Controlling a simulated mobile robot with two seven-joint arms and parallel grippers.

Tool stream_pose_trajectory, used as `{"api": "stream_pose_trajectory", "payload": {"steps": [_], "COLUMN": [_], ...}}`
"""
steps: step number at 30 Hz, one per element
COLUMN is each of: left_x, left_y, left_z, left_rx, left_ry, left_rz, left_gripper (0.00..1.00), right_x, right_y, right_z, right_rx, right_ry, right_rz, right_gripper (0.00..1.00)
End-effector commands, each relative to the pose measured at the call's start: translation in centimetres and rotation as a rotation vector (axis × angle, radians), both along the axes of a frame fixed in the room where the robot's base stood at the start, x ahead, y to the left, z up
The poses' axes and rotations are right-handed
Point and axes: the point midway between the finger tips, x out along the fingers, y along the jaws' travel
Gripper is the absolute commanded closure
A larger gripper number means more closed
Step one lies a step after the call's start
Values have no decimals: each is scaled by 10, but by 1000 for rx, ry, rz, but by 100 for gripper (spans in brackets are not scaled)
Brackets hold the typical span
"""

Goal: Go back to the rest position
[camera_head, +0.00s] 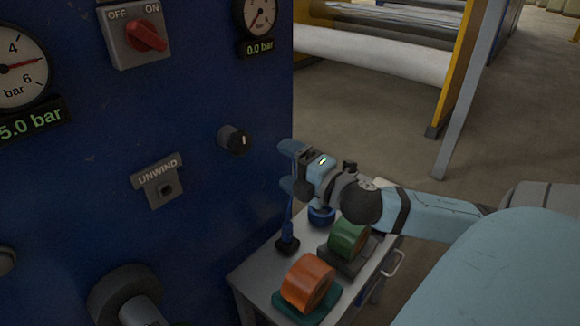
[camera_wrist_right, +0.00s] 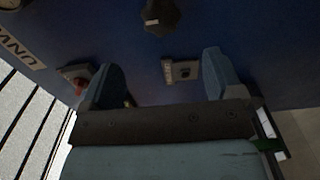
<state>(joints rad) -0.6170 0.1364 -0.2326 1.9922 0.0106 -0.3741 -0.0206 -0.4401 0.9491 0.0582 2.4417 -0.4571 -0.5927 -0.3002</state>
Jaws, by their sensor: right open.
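My right gripper (camera_head: 290,168) is open and empty. Its blue fingers are close to the right edge of the blue machine panel (camera_head: 215,85), above a small table. In the right wrist view the two fingers of my right gripper (camera_wrist_right: 162,78) stand wide apart with nothing between them, facing the dark blue panel (camera_wrist_right: 205,28). My left gripper is not in view.
A black knob (camera_head: 235,139) and an UNWIND plate (camera_head: 159,182) are on the panel, below a red OFF/ON switch (camera_head: 146,34). The table (camera_head: 258,279) under my right arm holds an orange roll (camera_head: 307,282) and a green roll (camera_head: 348,237). Open floor lies behind.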

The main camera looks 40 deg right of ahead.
Motion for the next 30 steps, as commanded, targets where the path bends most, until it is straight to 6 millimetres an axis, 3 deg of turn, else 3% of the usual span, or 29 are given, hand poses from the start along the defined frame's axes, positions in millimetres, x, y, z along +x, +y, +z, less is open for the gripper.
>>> {"api": "stream_pose_trajectory", "payload": {"steps": [16,19,23,26,30], "left_x": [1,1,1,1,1], "left_y": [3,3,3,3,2], "left_z": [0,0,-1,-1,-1], "left_rx": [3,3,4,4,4], "left_ry": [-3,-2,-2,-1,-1], "left_rz": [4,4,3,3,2], "left_gripper": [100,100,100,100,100], "right_x": [0,-3,-16,-38,-78], "right_y": [0,-2,-9,-7,13], "right_z": [-1,-9,-46,-92,-151], "right_rx": [2,45,226,438,712], "right_ry": [2,26,138,287,514], "right_rz": [-2,-34,-170,-332,-545], "right_gripper": [14,14,14,14,14]}}
